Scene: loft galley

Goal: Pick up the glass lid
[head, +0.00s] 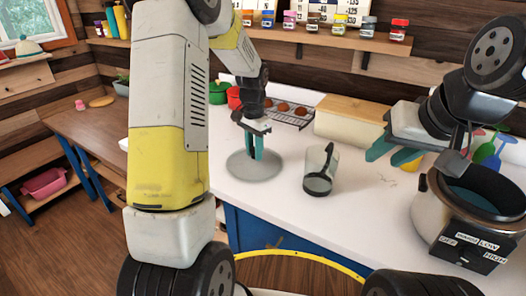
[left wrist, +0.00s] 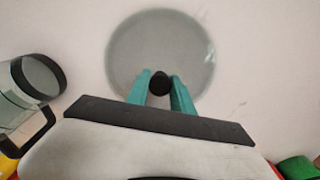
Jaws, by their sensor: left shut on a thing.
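The glass lid (head: 254,168) is a round, translucent grey disc on the white counter. It also shows in the left wrist view (left wrist: 135,45), with a black knob (left wrist: 160,83) near its middle. My left gripper (head: 253,150) points down over the lid, and its teal fingers are shut on the knob, as the left wrist view (left wrist: 160,88) shows. The lid appears to rest on the counter or very close to it; I cannot tell which. My right gripper (head: 385,148) is over the counter to the right, its teal fingers apart with nothing seen between them.
A glass jug (head: 321,170) with a black base lies or stands right of the lid. A slow cooker (head: 431,212) is at the right front. The counter's front middle is clear.

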